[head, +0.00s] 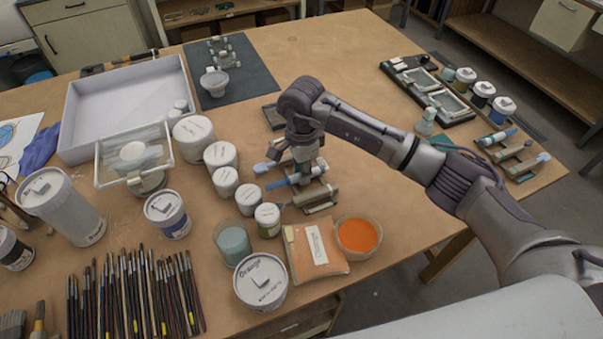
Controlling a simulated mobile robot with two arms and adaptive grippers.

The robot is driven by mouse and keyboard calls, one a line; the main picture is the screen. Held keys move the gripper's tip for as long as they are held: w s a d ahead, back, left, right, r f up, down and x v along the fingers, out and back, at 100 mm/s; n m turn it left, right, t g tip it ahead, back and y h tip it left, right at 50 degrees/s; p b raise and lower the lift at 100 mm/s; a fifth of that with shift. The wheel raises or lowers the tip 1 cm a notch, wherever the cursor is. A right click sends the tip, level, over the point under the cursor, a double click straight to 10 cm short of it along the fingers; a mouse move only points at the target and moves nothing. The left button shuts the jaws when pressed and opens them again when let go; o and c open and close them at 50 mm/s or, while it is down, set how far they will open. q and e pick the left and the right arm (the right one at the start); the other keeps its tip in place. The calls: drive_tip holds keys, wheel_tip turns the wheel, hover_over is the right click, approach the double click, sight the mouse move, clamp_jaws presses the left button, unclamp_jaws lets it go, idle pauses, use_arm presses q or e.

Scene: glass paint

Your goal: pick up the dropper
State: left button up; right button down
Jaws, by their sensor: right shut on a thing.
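My right gripper (307,172) points down over a small rack (322,208) near the middle of the table. It is shut on a dropper with a blue end (278,185), which lies across the rack and sticks out to the left. The fingers hide the dropper's middle, and I cannot tell whether it is clear of the rack. A dropper with a pale blue bulb (262,168) lies just behind it. My left gripper is not in view.
Several white lidded jars (220,155) stand left of the rack. An orange bowl (358,235) and a labelled orange packet (318,252) are in front. A second rack with droppers (512,150) is at the right. Brushes (130,295) lie front left. Bare table is right of the gripper.

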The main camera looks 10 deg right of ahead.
drive_tip(key=shift+w+r+b, duration=0.1)
drive_tip(key=shift+r+b, duration=0.3)
drive_tip(key=shift+r, duration=0.15)
wheel_tip(320, 180, up, 3)
drive_tip(key=shift+f+b, duration=0.2)
drive_tip(key=shift+b, duration=0.65)
drive_tip(key=s+d+r+b, duration=0.1)
drive_tip(key=s+d+r, duration=0.1)
drive_tip(key=s, duration=0.3)
drive_tip(key=s+d+r+b, duration=0.2)
drive_tip(key=s+d+r, duration=0.1)
drive_tip(key=s+r, duration=0.2)
drive_tip(key=shift+s+r, duration=0.2)
drive_tip(key=shift+s, duration=0.2)
drive_tip(key=shift+a, duration=0.1)
